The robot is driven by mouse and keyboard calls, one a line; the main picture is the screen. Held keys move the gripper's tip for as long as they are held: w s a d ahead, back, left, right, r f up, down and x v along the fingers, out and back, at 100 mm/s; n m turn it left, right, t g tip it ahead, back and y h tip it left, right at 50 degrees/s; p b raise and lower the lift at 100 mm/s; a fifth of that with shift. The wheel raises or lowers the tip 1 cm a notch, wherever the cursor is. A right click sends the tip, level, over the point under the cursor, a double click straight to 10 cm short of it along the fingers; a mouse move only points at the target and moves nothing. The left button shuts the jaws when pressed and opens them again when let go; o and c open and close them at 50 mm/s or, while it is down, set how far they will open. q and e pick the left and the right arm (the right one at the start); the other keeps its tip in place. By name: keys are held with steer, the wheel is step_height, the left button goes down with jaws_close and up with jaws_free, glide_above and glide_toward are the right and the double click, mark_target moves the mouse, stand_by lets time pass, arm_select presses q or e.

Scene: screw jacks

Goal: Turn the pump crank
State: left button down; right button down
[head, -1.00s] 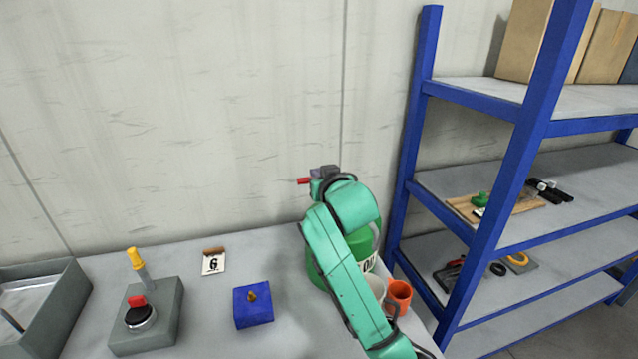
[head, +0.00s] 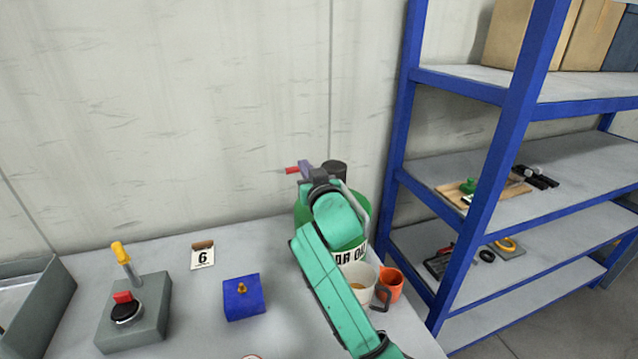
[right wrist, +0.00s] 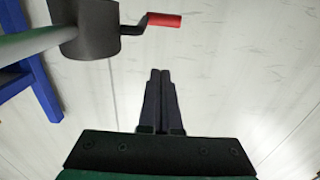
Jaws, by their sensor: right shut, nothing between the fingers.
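The pump stands on a green oil container (head: 358,212) at the back right of the bench. Its dark round head (head: 335,169) also shows at the top left of the right wrist view (right wrist: 92,28). The crank's red handle (head: 292,170) sticks out to the left; in the right wrist view the red handle (right wrist: 163,20) sits on a thin bent dark arm. My right gripper (head: 306,169) is shut and empty close to the crank. In the right wrist view its fingertips (right wrist: 160,72) are together, apart from the handle in the picture. My left gripper is out of view.
A white cup (head: 352,288) and an orange mug (head: 391,285) stand before the container. A blue block (head: 243,298), a number 6 card (head: 202,256) and a grey box with a yellow-tipped lever (head: 140,312) are to the left. A blue-framed shelf (head: 500,150) stands right.

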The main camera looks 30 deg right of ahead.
steer(key=p+x, duration=0.1)
steer(key=x, duration=0.2)
steer(key=p+x, duration=0.1)
steer(key=x, duration=0.3)
steer(key=p+x, duration=0.1)
steer(key=x, duration=0.2)
steer(key=shift+w+r, duration=0.2)
steer(key=shift+r, duration=0.05)
steer(key=f, duration=0.1)
steer(key=s+f, duration=0.1)
steer(key=f+p, duration=0.1)
steer(key=f, duration=0.1)
steer(key=shift+s+a, duration=0.2)
steer(key=shift+s, duration=0.15)
steer(key=shift+w+f, duration=0.1)
steer(key=shift+w, duration=0.05)
